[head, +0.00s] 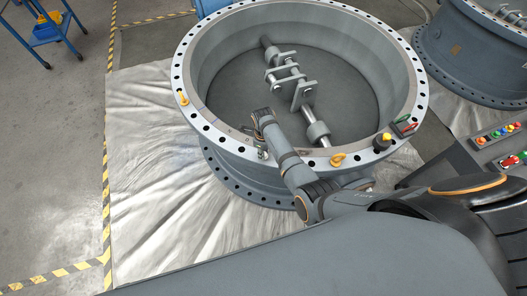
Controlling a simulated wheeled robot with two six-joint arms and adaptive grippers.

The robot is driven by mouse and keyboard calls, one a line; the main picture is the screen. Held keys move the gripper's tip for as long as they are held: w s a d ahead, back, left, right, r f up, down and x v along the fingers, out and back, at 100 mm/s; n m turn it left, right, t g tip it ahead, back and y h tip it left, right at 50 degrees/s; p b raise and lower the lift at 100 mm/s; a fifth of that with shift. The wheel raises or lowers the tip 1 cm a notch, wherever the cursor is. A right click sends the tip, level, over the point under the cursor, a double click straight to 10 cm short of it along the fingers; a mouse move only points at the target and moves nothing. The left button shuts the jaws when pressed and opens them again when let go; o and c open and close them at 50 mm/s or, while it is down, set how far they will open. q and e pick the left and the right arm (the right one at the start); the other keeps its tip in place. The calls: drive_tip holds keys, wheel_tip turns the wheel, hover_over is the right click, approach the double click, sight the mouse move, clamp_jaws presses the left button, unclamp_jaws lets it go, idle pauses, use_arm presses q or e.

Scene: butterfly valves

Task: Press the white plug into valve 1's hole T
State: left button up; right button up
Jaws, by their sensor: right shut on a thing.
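The large grey valve (212,129) in the middle of the head view is an open ring with a flange full of bolt holes. I see no number on it, and I cannot tell which hole is T. My right gripper (262,154) points down at the flange's near left edge. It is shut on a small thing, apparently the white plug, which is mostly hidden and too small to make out. I cannot tell whether the plug touches the flange or sits in a hole. My left gripper is not in view.
A button panel (500,143) is at the right edge. Another valve (470,55) stands behind. The pale sheet (150,170) lies clear at left.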

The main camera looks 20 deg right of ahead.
drive_tip(key=shift+f, duration=0.2)
idle(0.5)
drive_tip(key=shift+f+b, duration=0.25)
drive_tip(key=shift+b, duration=0.1)
drive_tip(key=o, duration=0.9)
drive_tip(key=shift+o, duration=0.3)
drive_tip(key=o, duration=0.4)
drive_tip(key=shift+r, duration=0.1)
wheel_tip(320, 180, up, 6)
drive_tip(key=p, duration=0.6)
drive_tip(key=shift+p, duration=0.4)
